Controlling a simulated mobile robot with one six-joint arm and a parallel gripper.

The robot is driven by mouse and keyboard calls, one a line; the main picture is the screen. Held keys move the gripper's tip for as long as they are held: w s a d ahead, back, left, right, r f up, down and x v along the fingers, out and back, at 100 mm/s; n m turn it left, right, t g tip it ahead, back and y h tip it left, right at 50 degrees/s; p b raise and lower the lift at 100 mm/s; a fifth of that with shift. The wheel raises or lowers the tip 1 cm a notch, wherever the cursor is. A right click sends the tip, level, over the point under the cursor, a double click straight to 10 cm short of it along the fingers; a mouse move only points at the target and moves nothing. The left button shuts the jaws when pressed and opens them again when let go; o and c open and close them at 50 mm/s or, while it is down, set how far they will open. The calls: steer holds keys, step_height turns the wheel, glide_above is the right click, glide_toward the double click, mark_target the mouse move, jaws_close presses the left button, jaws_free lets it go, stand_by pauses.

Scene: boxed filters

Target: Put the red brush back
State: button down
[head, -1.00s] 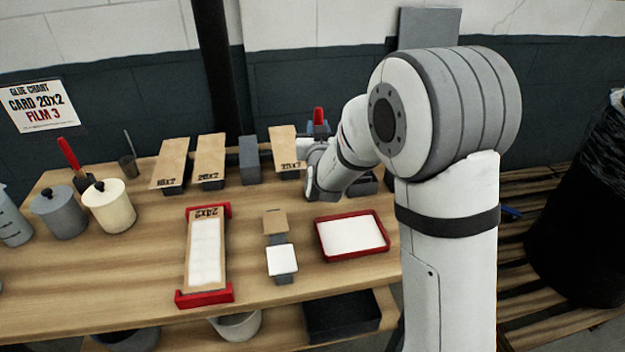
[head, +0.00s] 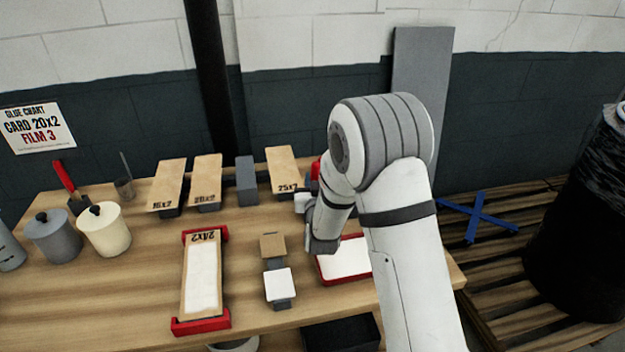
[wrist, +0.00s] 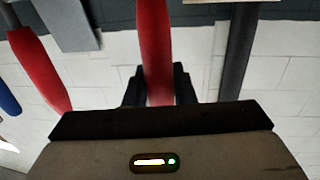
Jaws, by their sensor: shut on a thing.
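In the wrist view a red brush handle (wrist: 155,45) stands between the two dark fingers of my gripper (wrist: 157,88), which is shut on it. The bristle end of this brush is not in view. In the head view my wrist hides most of the gripper. A bit of red (head: 315,170) shows just left of my arm, beside the 25x2 card; I cannot tell whether it is the held brush. A second red handle (wrist: 40,68) is at the left of the wrist view, apart from the fingers.
A red-handled tool (head: 65,177) stands at the left of the bench. Pots (head: 104,230), labelled cards on blocks (head: 207,180), a red-ended holder (head: 201,325) and a red tray (head: 333,278) occupy the bench. A blue handle (wrist: 8,98) shows far left in the wrist view. Bare wood lies front left.

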steer(key=shift+f, duration=0.1)
steer(key=c, duration=1.2)
jaws_free()
